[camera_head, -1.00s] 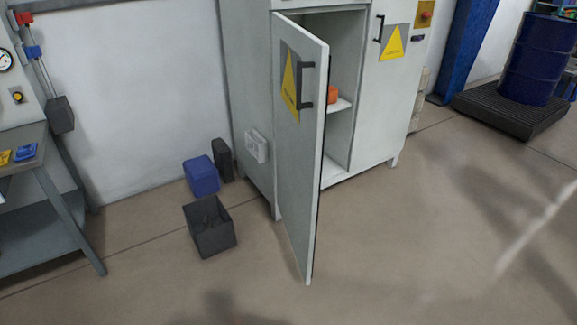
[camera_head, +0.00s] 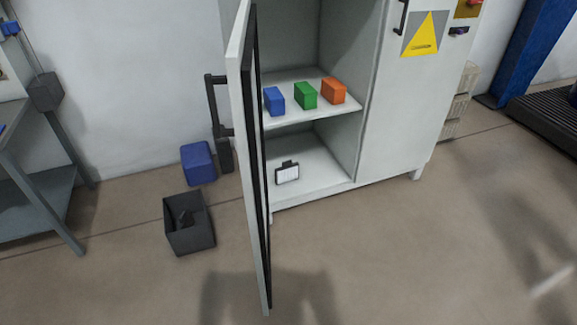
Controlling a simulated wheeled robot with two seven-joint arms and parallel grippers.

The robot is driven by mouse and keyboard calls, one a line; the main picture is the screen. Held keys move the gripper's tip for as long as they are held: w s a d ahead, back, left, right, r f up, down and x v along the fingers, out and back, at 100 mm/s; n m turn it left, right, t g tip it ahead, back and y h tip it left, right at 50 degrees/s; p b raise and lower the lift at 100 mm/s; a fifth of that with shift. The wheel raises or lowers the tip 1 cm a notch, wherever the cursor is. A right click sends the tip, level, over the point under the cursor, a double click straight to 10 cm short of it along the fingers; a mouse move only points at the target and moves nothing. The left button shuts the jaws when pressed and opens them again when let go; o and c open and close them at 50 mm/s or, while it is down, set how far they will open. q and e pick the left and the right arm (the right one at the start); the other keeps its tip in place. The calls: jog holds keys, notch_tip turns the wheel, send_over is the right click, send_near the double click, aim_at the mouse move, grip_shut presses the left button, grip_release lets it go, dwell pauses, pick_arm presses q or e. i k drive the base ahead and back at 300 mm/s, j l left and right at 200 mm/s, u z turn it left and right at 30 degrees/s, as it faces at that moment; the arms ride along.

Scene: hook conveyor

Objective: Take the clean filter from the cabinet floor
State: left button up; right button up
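The cabinet (camera_head: 396,130) stands ahead with its left door (camera_head: 249,190) swung open toward me, seen nearly edge-on. On the cabinet floor (camera_head: 325,168) stands a small white panel in a dark frame with a tab on top, which looks like the clean filter (camera_head: 288,173). It sits near the front, just right of the open door's edge. Part of the cabinet floor at the left is hidden behind the door. Neither of my grippers is in view.
Blue (camera_head: 274,101), green (camera_head: 305,95) and orange (camera_head: 334,90) boxes stand on the shelf above. An open dark bin (camera_head: 189,224) and a blue container (camera_head: 198,163) stand left of the door. A workbench (camera_head: 40,180) is at far left. The floor at front right is clear.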

aim_at(290, 171)
jog(key=i+l, duration=0.1)
jog(key=l, duration=0.2)
jog(key=i+l+u, duration=0.15)
jog(key=l, duration=0.15)
jog(key=i+l, duration=0.2)
jog(key=l, duration=0.15)
jog(key=i+l, duration=0.2)
jog(key=l, duration=0.2)
jog(key=i+l, duration=0.45)
jog(key=l, duration=0.3)
jog(key=i+l, duration=0.2)
jog(key=l, duration=0.15)
jog(key=i+l, duration=0.2)
jog(key=l, duration=0.15)
jog(key=i+l, duration=0.2)
jog(key=l, duration=0.2)
jog(key=i+l, duration=0.2)
jog(key=l, duration=0.15)
jog(key=i+u, duration=0.05)
